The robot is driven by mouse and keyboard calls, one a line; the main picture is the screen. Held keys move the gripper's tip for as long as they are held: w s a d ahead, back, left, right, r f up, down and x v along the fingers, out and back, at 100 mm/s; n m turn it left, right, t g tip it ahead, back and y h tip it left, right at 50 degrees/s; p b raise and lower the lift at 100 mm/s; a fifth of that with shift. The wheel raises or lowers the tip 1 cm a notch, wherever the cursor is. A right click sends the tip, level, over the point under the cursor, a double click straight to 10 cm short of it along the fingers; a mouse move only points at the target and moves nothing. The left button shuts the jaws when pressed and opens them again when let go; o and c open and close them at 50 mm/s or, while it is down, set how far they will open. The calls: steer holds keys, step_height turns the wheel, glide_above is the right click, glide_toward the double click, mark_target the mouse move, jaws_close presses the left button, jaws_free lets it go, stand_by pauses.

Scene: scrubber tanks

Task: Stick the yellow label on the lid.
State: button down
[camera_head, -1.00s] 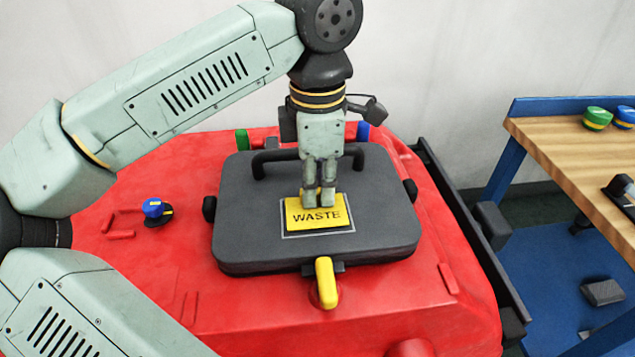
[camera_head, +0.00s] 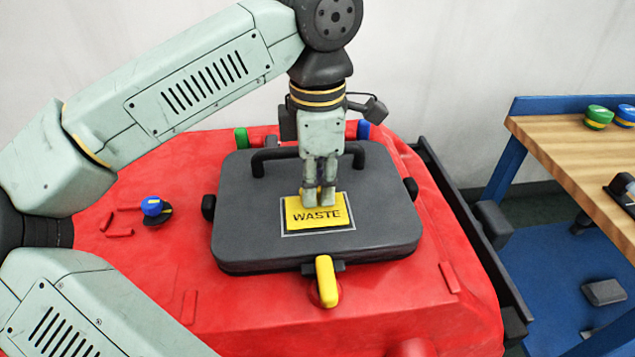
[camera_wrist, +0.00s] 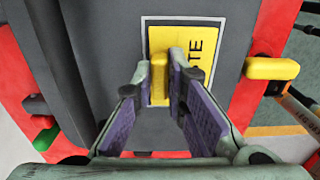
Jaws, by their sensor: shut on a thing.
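The yellow label (camera_head: 298,222), marked WASTE, lies flat at the dark grey lid (camera_head: 248,215), inside a pale outlined rectangle on its top. It also shows in the wrist view (camera_wrist: 165,38). Whether it touches the lid or hovers just above it, I cannot tell. My gripper (camera_head: 320,198) points straight down over the label's far half. It is shut on the label's raised yellow grip (camera_wrist: 158,82), which is partly hidden by the fingers. The lid is closed flat on the red tank (camera_head: 130,260).
A yellow latch (camera_head: 325,280) stands at the lid's near edge, and a black handle (camera_head: 265,160) at its far edge. A blue-topped knob (camera_head: 152,207) is on the tank at left. A wooden bench (camera_head: 570,160) with green and yellow pieces stands at right.

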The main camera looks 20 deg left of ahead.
steer(key=c, duration=1.5)
jaws_free()
steer(key=shift+c, duration=0.2)
steer(key=o, duration=0.5)
steer(key=shift+r+p, duration=1.5)
steer(key=shift+r, duration=0.75)
steer(key=shift+r, duration=0.1)
steer(key=shift+r+p, duration=1.75)
steer(key=shift+r, duration=0.65)
